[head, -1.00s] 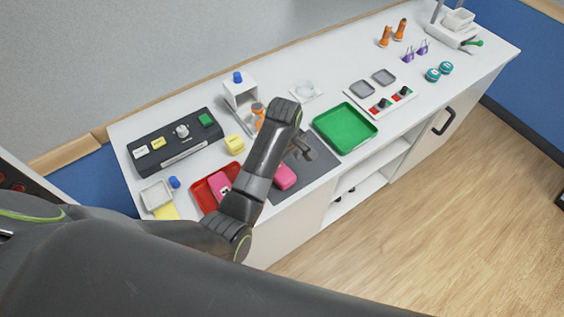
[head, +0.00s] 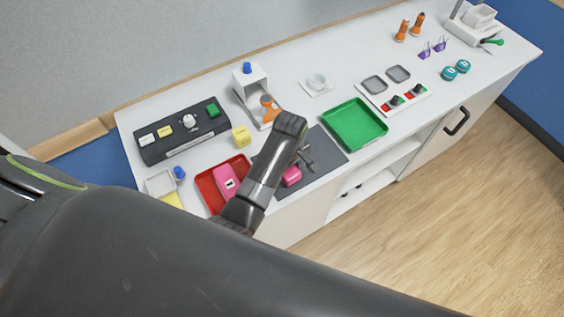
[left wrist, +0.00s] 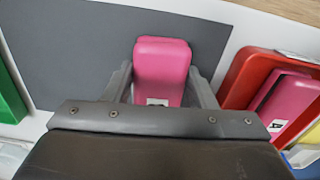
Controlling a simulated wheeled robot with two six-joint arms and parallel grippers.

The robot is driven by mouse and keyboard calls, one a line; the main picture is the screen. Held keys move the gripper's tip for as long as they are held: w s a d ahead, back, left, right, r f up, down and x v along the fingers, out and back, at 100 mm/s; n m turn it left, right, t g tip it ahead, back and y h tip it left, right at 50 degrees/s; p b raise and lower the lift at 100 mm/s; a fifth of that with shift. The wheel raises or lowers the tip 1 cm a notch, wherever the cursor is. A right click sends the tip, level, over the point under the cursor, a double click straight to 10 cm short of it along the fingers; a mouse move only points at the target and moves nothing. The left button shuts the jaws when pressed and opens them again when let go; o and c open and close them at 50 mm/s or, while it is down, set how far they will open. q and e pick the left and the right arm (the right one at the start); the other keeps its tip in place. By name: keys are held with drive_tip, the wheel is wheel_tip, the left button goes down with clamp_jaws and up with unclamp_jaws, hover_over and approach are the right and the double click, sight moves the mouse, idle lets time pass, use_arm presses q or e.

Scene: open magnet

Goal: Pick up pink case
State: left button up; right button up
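A pink case (head: 291,176) lies on a dark grey mat (head: 332,157) near the counter's front edge. My left gripper (head: 305,160) is just above it, partly hidden by my arm in the head view. In the left wrist view the pink case (left wrist: 162,68) lies between the two fingers of my left gripper (left wrist: 160,72). The fingers are open on either side of it, with narrow gaps. A second pink case (head: 227,182) with a white label lies in a red tray (head: 207,190); it also shows in the left wrist view (left wrist: 292,104). My right gripper is not in view.
A green tray (head: 355,125) stands right of the mat. A yellow block (head: 241,137), a white stand (head: 250,82) and a black panel with buttons (head: 183,131) are behind and left.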

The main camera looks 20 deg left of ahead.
use_arm(q)
drive_tip(key=shift+w, duration=0.1)
drive_tip(key=c, duration=0.4)
drive_tip(key=shift+f, duration=0.1)
